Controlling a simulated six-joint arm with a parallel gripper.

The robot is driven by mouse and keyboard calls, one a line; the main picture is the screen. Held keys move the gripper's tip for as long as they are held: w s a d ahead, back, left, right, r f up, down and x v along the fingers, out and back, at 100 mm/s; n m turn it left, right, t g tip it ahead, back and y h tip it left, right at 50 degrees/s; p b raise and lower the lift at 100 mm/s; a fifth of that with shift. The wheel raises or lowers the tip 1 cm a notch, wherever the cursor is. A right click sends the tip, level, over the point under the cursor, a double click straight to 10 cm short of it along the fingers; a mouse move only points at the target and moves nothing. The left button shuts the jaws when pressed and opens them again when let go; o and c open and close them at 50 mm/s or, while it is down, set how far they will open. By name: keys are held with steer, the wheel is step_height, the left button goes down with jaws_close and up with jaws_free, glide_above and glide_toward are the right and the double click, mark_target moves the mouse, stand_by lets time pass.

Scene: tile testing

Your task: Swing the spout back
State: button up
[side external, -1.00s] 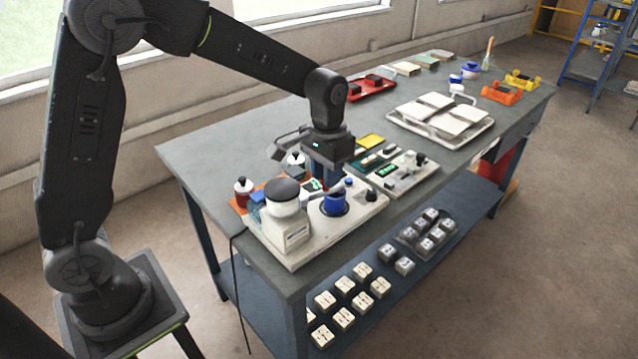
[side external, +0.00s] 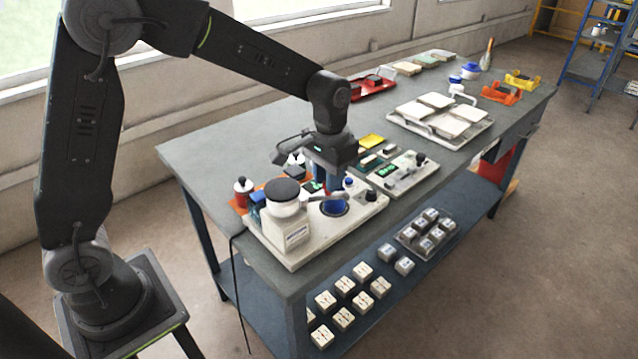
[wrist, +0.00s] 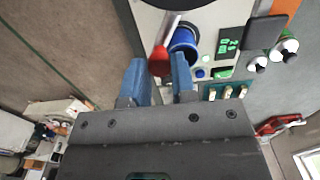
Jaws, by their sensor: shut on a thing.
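The spout (wrist: 172,32) is a thin pale bar with a red tip (wrist: 160,62) in the wrist view. My gripper (wrist: 161,75) has its blue fingers on either side of that red tip, shut on it. In the side view my gripper (side external: 329,188) points down over the machine, and the spout (side external: 314,197) reaches from beside the dark-lidded white jar (side external: 284,205) towards the blue cup (side external: 334,208). The cup's rim (wrist: 186,36) shows right beside the spout in the wrist view. My fingers partly hide the tip in the side view.
The machine's white base (side external: 300,258) sits at the near bench corner. A small device with a green display (side external: 400,174) lies to the right. A tray of white tiles (side external: 440,122) is farther back.

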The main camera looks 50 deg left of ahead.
steer(key=shift+s+d, duration=0.1)
steer(key=shift+s+d, duration=0.35)
steer(key=shift+d, duration=0.1)
steer(key=shift+s+d, duration=0.4)
steer(key=shift+s, duration=0.15)
stand_by(0.3)
steer(key=shift+s+d, duration=0.3)
steer(key=shift+s, duration=0.3)
